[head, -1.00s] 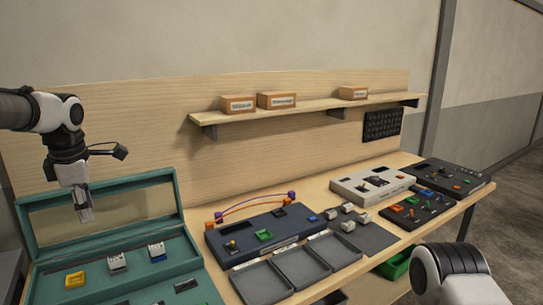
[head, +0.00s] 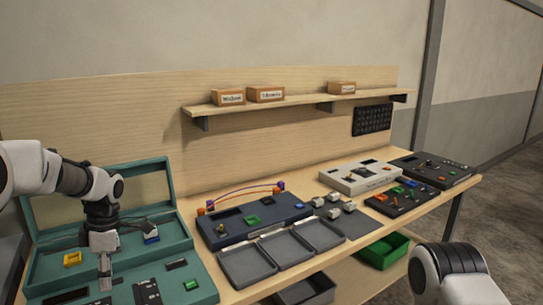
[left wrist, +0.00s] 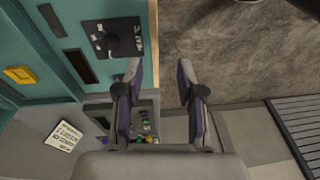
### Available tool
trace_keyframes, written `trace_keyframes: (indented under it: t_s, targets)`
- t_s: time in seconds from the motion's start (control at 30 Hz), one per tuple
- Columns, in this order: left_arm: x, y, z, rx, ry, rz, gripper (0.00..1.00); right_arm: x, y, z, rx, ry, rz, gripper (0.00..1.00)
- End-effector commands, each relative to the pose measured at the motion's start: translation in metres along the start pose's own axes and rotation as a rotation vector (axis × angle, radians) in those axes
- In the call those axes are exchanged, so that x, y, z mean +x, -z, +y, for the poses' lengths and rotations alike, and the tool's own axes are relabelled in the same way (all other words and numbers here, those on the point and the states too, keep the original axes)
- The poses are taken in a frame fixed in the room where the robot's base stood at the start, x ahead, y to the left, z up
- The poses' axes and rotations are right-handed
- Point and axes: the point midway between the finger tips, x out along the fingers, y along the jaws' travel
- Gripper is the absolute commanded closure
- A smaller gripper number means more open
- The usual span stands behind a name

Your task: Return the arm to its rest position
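My left arm comes in from the left, and its gripper (head: 105,285) hangs pointing down in front of the open teal case (head: 150,170). In the left wrist view the two fingers (left wrist: 160,78) stand apart with nothing between them, and floor shows through the gap. The case holds a yellow block (head: 72,259), also seen in the left wrist view (left wrist: 20,74), and a blue-and-white block (head: 151,239) partly behind the arm. Only a white and black link of my right arm shows at the lower right; its gripper is out of view.
Right of the case are a dark blue console (head: 240,222) with arched wires, grey trays (head: 247,262), a white console (head: 360,177) and black panels (head: 405,197). A green bin (head: 384,252) sits below the tabletop. A shelf (head: 300,103) with small boxes runs along the back.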

Motion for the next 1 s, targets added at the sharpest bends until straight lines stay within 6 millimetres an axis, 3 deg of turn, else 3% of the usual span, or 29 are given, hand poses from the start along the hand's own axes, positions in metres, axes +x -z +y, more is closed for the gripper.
trace_keyframes:
  t_s: [0.03, 0.17, 0.27, 0.4, 0.47, 0.5, 0.57, 0.6, 0.63, 0.7, 0.83, 0.9, 1.0]
  targets:
    - [0.03, -0.005, -0.009, 0.015, 0.045, 0.024, 0.62, 0.005, 0.0, 0.0, 0.0, 0.0, 0.0, 1.0]
    - [0.118, -0.02, -0.045, 0.084, 0.163, 0.068, 0.62, 0.015, 0.0, 0.0, 0.0, 0.0, -0.001, 1.0]
    - [0.201, -0.03, -0.091, 0.211, 0.261, 0.077, 0.62, 0.023, 0.0, 0.0, 0.0, 0.0, -0.001, 1.0]
    - [0.307, -0.034, -0.174, 0.467, 0.364, 0.027, 0.62, 0.034, 0.0, 0.0, 0.0, 0.0, 0.0, 1.0]
    - [0.346, -0.031, -0.217, 0.604, 0.39, -0.016, 0.62, 0.038, 0.0, 0.0, 0.0, 0.0, 0.0, 1.0]
    - [0.369, -0.027, -0.247, 0.708, 0.399, -0.052, 0.62, 0.041, 0.0, 0.0, 0.0, 0.0, 0.0, 1.0]
    - [0.398, -0.019, -0.295, 0.901, 0.383, -0.116, 0.62, 0.046, 0.0, 0.0, 0.0, 0.0, 0.0, 1.0]
    - [0.41, -0.013, -0.321, 1.039, 0.348, -0.155, 0.62, 0.048, 0.0, 0.0, 0.0, 0.0, -0.001, 1.0]
    - [0.413, -0.01, -0.335, 1.144, 0.305, -0.177, 0.62, 0.048, 0.0, 0.0, 0.0, 0.0, -0.001, 1.0]
    - [0.41, -0.006, -0.348, 1.389, 0.165, -0.197, 0.62, 0.046, 0.0, 0.0, 0.0, 0.0, -0.001, 1.0]
    - [0.401, -0.013, -0.328, 1.763, -0.11, -0.117, 0.62, 0.046, 0.0, 0.0, 0.0, 0.0, 0.0, 1.0]
    - [0.399, -0.021, -0.309, 1.896, -0.215, -0.055, 0.62, 0.046, 0.0, 0.0, 0.0, 0.0, 0.0, 1.0]
    - [0.398, -0.024, -0.302, 1.998, -0.258, -0.022, 0.62, 0.046, 0.0, 0.0, 0.0, 0.0, 0.0, 1.0]
